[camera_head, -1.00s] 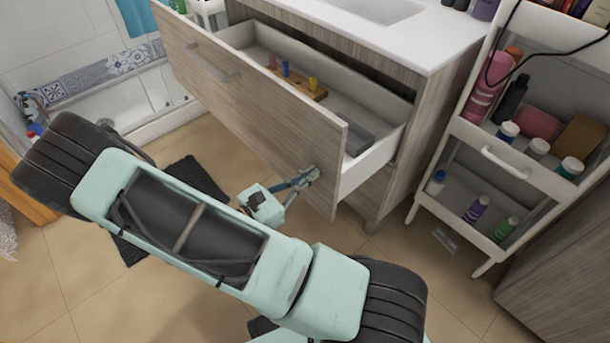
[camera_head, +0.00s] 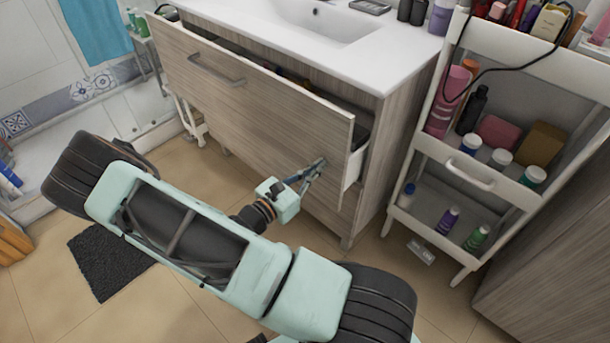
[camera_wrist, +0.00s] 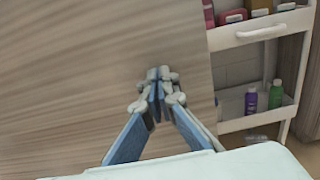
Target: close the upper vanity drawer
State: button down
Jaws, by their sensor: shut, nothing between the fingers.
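The upper vanity drawer (camera_head: 262,100) has a wood-grain front with a metal handle (camera_head: 216,70). It stands partly open, with a narrow gap behind its front and a short stretch of white side wall showing at the right. My gripper (camera_head: 314,168) is shut and empty at the lower right part of the drawer front. In the wrist view, the closed fingertips (camera_wrist: 158,78) are at the wood-grain front (camera_wrist: 80,70), near its right edge. Contact looks likely, but I cannot see it clearly. Most of the drawer's contents are hidden by the countertop and front.
A white sink countertop (camera_head: 382,66) lies above the drawer. A white cart (camera_head: 460,165) with bottles stands close at the right. A dark mat (camera_head: 108,262) lies on the tiled floor at the left. A wood-grain cabinet (camera_head: 560,260) is at the lower right.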

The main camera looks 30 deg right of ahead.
jog(key=p+x, duration=0.1)
jog(key=x, duration=1.1)
jog(key=shift+d+r, duration=0.1)
jog(key=shift+d, duration=0.1)
jog(key=shift+w, duration=0.1)
jog(key=p+v, duration=0.1)
jog(key=v, duration=1.3)
jog(key=shift+p, duration=0.4)
